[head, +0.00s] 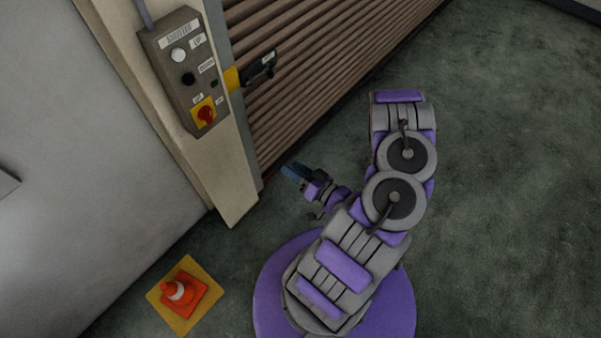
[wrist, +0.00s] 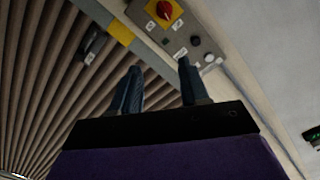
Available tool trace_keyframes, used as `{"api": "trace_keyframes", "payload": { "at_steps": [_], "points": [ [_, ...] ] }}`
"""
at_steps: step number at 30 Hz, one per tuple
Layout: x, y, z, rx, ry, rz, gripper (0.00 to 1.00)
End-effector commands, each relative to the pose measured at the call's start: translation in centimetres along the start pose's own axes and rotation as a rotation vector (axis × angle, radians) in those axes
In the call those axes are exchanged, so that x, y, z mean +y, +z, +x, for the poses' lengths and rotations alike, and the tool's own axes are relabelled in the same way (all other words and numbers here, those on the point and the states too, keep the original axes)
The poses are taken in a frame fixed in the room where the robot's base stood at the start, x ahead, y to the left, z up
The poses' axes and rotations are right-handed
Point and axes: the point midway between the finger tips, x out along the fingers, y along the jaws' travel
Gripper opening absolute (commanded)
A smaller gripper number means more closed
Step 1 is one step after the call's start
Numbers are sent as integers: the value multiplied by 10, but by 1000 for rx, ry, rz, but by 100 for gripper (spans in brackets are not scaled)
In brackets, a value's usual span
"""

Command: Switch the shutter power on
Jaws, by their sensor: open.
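The shutter control box (head: 185,75) is a grey-brown panel on the pillar at the upper left of the head view. It carries a white button, a black button and a red rotary switch (head: 205,113) on a yellow plate at its lower end. In the wrist view the red switch (wrist: 164,10) shows at the top, with the box (wrist: 200,40) beside it. My gripper (head: 290,172) is near the foot of the pillar, apart from the box. In the wrist view my gripper (wrist: 160,80) has its two dark fingers spread with nothing between them.
The brown slatted shutter (head: 320,70) is beside the pillar (head: 225,175), with a black latch (head: 260,68) by a yellow plate. An orange cone (head: 183,290) stands on a yellow base at the lower left. The floor at the right is clear.

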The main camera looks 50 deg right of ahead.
Motion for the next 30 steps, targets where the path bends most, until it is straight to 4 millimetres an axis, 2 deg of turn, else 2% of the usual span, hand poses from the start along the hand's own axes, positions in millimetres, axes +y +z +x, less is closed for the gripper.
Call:
{"api": "trace_keyframes", "payload": {
  "at_steps": [6,18,26,30],
  "points": [
    [1,0,-17,1,2,1,45],
    [0,0,-21,-1,0,1,46],
    [3,2,-18,-5,0,-19,71],
    [24,12,2,-36,-6,-180,84]
  ]
}}
